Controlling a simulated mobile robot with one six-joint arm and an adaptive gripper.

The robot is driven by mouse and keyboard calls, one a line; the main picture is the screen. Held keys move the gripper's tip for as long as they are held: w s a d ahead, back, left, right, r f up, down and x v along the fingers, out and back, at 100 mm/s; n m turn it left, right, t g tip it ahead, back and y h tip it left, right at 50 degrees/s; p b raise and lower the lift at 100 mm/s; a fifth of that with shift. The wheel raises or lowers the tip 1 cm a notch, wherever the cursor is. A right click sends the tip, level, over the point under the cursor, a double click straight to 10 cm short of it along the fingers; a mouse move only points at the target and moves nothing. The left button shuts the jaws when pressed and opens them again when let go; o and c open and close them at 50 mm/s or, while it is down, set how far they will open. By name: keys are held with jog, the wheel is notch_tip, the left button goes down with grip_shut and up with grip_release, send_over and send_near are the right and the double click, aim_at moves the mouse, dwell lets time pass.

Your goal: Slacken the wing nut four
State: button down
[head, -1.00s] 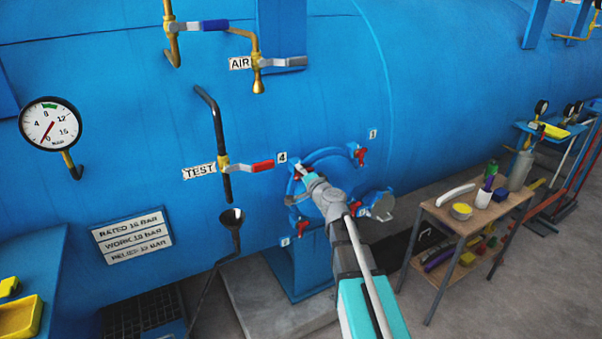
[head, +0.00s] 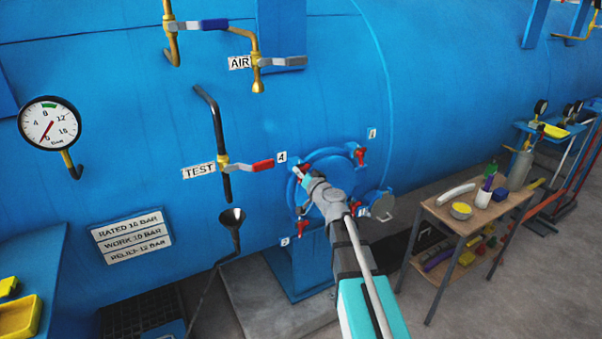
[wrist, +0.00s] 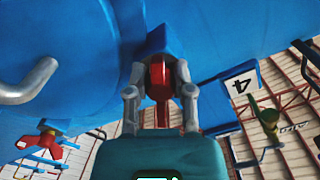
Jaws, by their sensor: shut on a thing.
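Wing nut four (wrist: 158,78) is red and sits in a blue lug on the round door of the blue vessel. The number 4 tag (wrist: 240,86) is just to its right in the wrist view and also shows in the head view (head: 281,157). My gripper (wrist: 159,92) is shut on the wing nut, one grey finger on each side of it. In the head view my gripper (head: 304,173) is at the door's upper left edge and largely hides the nut.
Other red wing nuts sit at the door's upper right (head: 360,156), lower right (head: 357,210) and lower left (head: 301,227). The TEST valve's red lever (head: 262,165) is close left of my gripper. A wooden bench (head: 462,220) with bottles stands to the right.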

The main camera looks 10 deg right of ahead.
dwell(0.4)
jog(key=shift+c, duration=2.4)
grip_release()
jog(key=v, duration=1.2)
